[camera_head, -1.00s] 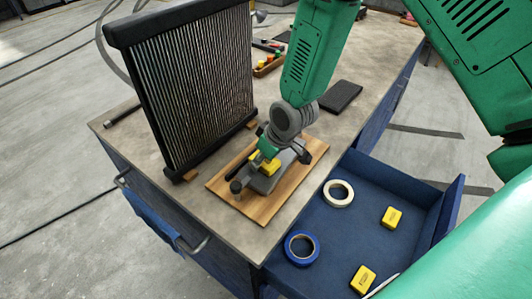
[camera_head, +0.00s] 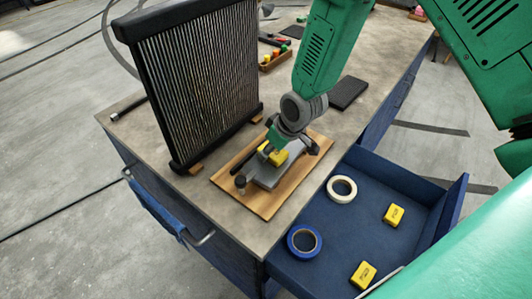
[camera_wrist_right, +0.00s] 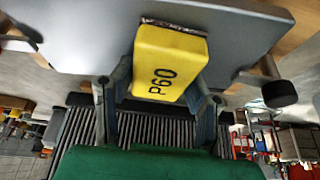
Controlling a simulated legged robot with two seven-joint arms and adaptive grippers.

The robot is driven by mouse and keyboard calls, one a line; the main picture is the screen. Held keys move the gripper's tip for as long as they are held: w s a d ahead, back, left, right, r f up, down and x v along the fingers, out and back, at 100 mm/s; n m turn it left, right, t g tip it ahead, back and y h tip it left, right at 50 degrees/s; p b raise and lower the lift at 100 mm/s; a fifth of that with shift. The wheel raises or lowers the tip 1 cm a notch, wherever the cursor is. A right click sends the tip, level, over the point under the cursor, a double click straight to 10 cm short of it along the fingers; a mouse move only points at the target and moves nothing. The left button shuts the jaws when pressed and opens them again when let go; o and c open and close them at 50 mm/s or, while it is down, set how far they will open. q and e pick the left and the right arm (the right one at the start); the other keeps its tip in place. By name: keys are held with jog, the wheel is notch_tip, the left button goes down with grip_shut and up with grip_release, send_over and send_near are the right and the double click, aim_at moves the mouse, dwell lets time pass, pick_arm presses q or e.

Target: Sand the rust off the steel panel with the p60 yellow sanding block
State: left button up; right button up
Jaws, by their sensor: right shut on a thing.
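The steel panel (camera_head: 264,178) is a flat grey plate lying on a wooden board on the bench. It also shows at the top of the right wrist view (camera_wrist_right: 90,38). My right gripper (camera_head: 275,150) is shut on the yellow sanding block (camera_head: 278,158), above the panel's far part. In the right wrist view the block (camera_wrist_right: 168,62) reads P60 and sits between the fingers, its far end at the panel. A thin dark brown strip shows along that end; whether it is rust or the block's grit I cannot tell. The panel under the block is hidden. My left gripper is not in view.
A tall black radiator (camera_head: 195,85) stands left of the wooden board (camera_head: 258,207). A dark knob (camera_head: 240,182) rises at the panel's near left corner. The open blue drawer (camera_head: 355,235) at right holds two tape rolls and two more yellow blocks. A dark pad (camera_head: 347,92) lies behind.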

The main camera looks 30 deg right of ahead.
jog(key=shift+w+d+f, duration=0.1)
jog(key=shift+w+d, duration=0.15)
jog(key=shift+d, duration=0.4)
jog(key=shift+w+d, duration=0.3)
jog(key=shift+d, duration=0.35)
jog(key=shift+w+d+f, duration=0.1)
jog(key=shift+w+d, duration=0.15)
jog(key=shift+d, duration=0.4)
jog(key=shift+r, duration=0.1)
jog(key=shift+w+r+p, duration=0.1)
jog(key=shift+r+p, duration=0.85)
jog(key=shift+p, duration=0.05)
notch_tip(320, 180, up, 2)
jog(key=shift+d+r+p, duration=0.1)
jog(key=shift+r+p, duration=0.15)
jog(key=shift+p, duration=0.15)
jog(key=shift+r, duration=0.8)
jog(key=shift+r, duration=0.15)
jog(key=shift+r, duration=1.35)
